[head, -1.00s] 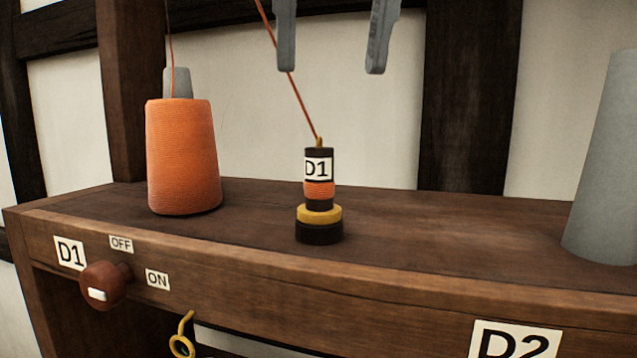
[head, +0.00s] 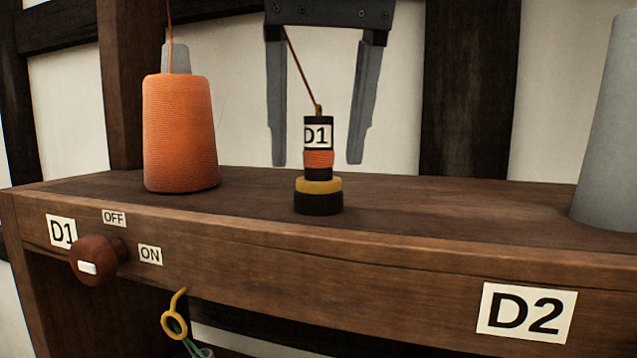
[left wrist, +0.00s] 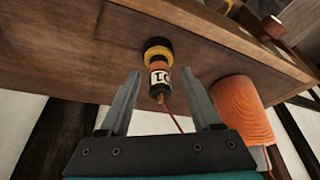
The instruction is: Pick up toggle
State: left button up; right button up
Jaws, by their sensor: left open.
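The toggle (head: 318,135), a small dark upright cylinder with a white D1 label and an orange band, stands on a yellow and black base (head: 318,196) on the wooden shelf. A thin red-orange cord rises from its top. It also shows in the left wrist view (left wrist: 159,77). My left gripper (head: 316,161) points down, open and empty, with one finger on each side of the toggle in the head view. In the left wrist view the toggle lies between the fingertips (left wrist: 163,79); I cannot see any contact. My right gripper is not in view.
An orange cord cone (head: 181,135) stands left of the toggle, a grey cone (head: 606,140) at far right. The shelf front (head: 380,270) carries a round D1 knob (head: 93,261) between OFF and ON labels, a D2 label (head: 526,312), and a yellow hook (head: 174,318) below.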

pick_arm(q)
grip_shut()
dwell(0.5)
